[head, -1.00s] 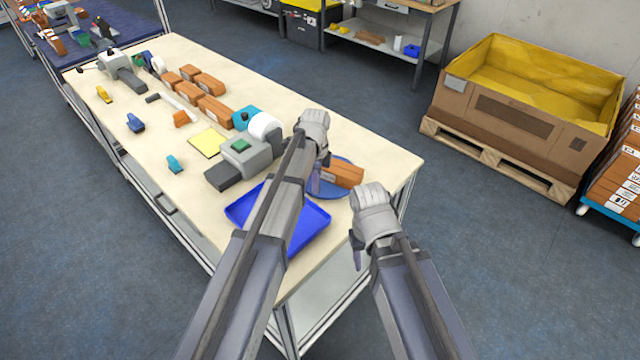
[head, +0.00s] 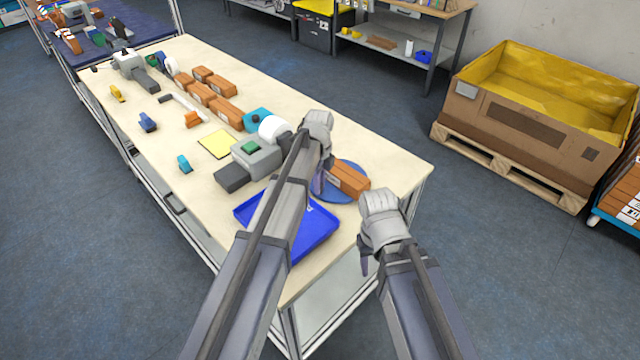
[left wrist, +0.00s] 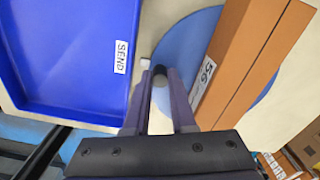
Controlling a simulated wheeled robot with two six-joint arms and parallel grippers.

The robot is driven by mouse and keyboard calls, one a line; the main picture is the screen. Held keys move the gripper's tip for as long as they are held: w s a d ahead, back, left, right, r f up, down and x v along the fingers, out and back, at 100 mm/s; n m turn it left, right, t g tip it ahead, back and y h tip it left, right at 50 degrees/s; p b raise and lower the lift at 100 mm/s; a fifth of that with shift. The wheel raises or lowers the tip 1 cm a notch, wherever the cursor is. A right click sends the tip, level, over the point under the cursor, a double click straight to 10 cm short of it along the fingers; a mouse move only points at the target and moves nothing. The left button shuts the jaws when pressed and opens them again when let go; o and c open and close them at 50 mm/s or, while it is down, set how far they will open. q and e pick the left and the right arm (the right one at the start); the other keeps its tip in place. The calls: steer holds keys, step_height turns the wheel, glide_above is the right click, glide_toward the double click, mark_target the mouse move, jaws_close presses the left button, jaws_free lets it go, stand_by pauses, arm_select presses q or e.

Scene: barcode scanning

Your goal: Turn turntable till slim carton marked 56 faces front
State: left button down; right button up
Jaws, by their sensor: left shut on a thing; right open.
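The slim orange-brown carton (head: 350,181) lies on the round blue turntable (head: 347,164) at the table's right end. In the left wrist view a white label reading 56 shows on the carton (left wrist: 246,62), towards its lower left end. The turntable (left wrist: 180,50) shows under it. My left gripper (head: 317,186) is at the turntable's left edge, beside the carton. In the left wrist view the gripper (left wrist: 160,85) is shut on a small grey upright peg (left wrist: 160,74) at the turntable's rim. My right gripper (head: 366,266) is open and empty, off the table's front edge.
A blue tray (head: 322,238) marked SEND lies left of the turntable, close under my left arm. A grey device (head: 255,160), a white roll (head: 272,128), a yellow pad (head: 217,143) and several brown cartons stand farther along the table (head: 385,150).

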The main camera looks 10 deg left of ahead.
stand_by(0.3)
arm_select(q)
steer(key=c, duration=0.7)
jaws_free()
steer(key=shift+c, duration=0.2)
step_height(320, 180, up, 8)
steer(key=p, duration=0.8)
steer(key=shift+f, duration=0.1)
